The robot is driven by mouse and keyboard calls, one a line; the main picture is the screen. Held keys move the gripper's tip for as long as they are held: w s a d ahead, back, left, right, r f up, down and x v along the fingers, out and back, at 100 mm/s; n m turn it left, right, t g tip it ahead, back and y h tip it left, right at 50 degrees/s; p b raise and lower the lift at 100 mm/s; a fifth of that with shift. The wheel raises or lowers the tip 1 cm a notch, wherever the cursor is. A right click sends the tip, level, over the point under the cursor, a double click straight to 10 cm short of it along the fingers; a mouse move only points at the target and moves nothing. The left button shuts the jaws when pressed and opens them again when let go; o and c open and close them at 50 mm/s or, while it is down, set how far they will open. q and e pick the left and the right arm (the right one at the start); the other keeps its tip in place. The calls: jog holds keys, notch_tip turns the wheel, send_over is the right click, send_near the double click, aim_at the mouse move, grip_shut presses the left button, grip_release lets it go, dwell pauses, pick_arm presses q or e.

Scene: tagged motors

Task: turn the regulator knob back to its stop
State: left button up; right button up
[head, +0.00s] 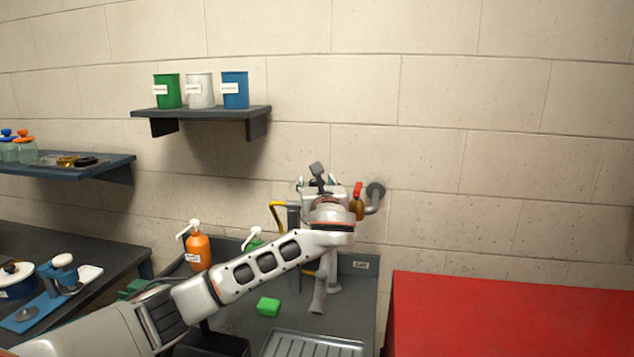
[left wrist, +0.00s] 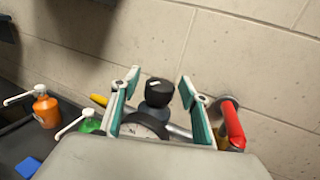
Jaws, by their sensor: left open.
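The regulator knob (left wrist: 159,92) is black with a small white mark on top. In the left wrist view it stands between the two teal-padded fingers of my left gripper (left wrist: 157,88), with a visible gap on each side. A round dial, partly hidden by the gripper body, sits just below it. In the head view my left gripper (head: 319,185) is at the wall piping, and its wrist hides most of the regulator. A dark knob-like top (head: 317,169) shows above it. My left gripper is open and empty. My right gripper is not in view.
A red-handled valve (head: 357,191) on the wall pipe is close to the right finger. A shelf (head: 200,112) with cups hangs above left. A red surface (head: 510,315) is at right.

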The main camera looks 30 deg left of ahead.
pick_arm(q)
jog(key=c, duration=1.1)
jog(key=shift+y, duration=0.3)
jog(key=shift+w+d+n+g+y, duration=0.1)
jog(key=shift+n+g+y, duration=1)
jog(key=shift+n+y, duration=0.1)
jog(key=shift+n+g+y, duration=1.1)
jog(key=shift+g, duration=0.3)
jog(key=o, duration=1.1)
